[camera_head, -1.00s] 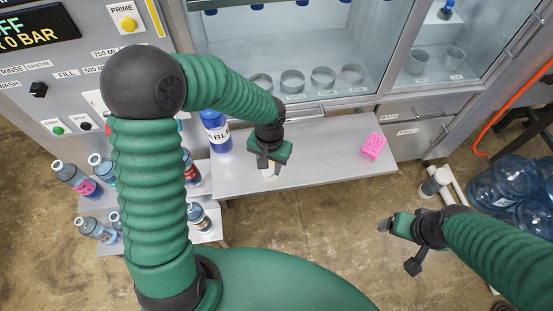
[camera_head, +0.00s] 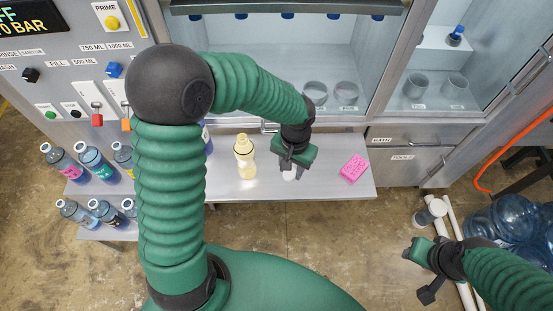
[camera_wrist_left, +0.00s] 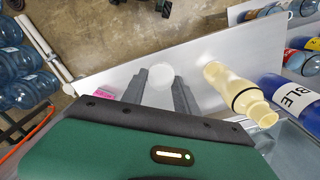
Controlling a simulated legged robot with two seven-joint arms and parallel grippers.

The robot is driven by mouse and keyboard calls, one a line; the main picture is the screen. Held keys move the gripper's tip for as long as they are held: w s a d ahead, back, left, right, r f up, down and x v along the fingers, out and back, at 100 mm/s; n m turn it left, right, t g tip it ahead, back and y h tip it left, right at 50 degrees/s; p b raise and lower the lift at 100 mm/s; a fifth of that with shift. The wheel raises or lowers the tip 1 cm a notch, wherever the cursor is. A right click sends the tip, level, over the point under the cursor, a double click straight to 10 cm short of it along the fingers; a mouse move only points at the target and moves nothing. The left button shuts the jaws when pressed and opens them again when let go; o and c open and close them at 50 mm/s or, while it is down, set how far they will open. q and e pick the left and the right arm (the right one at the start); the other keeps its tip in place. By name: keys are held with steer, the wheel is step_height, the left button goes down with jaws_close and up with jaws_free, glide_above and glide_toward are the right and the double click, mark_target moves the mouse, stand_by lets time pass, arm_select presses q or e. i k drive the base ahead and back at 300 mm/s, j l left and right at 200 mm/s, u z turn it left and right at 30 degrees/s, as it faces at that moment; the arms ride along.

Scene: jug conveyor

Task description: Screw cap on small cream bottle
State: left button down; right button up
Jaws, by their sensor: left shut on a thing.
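The small cream bottle (camera_head: 245,160) stands upright on the grey metal bench (camera_head: 225,188); it also shows in the left wrist view (camera_wrist_left: 232,85). No cap shows on its neck. My left gripper (camera_head: 290,168) is to the right of the bottle, apart from it. It is shut on a round white cap (camera_head: 288,175), which shows between the two fingers in the left wrist view (camera_wrist_left: 160,77). My right gripper (camera_head: 408,250) is off to the right, away from the bench over the floor; its finger opening is too small to tell.
A pink block (camera_head: 354,168) lies on the bench right of my left gripper. A blue labelled bottle (camera_wrist_left: 290,97) stands beyond the cream one, mostly hidden by my arm in the head view. Several bottles (camera_head: 97,162) stand on racks at left. A glass-fronted cabinet (camera_head: 290,60) rises behind.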

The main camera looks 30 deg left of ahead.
mark_target(244, 149)
steer(key=i+l+u, duration=0.1)
steer(key=l, duration=0.15)
steer(key=l+u, duration=0.2)
steer(key=u, duration=1.35)
steer(key=i+l, duration=0.05)
steer(key=l, duration=0.05)
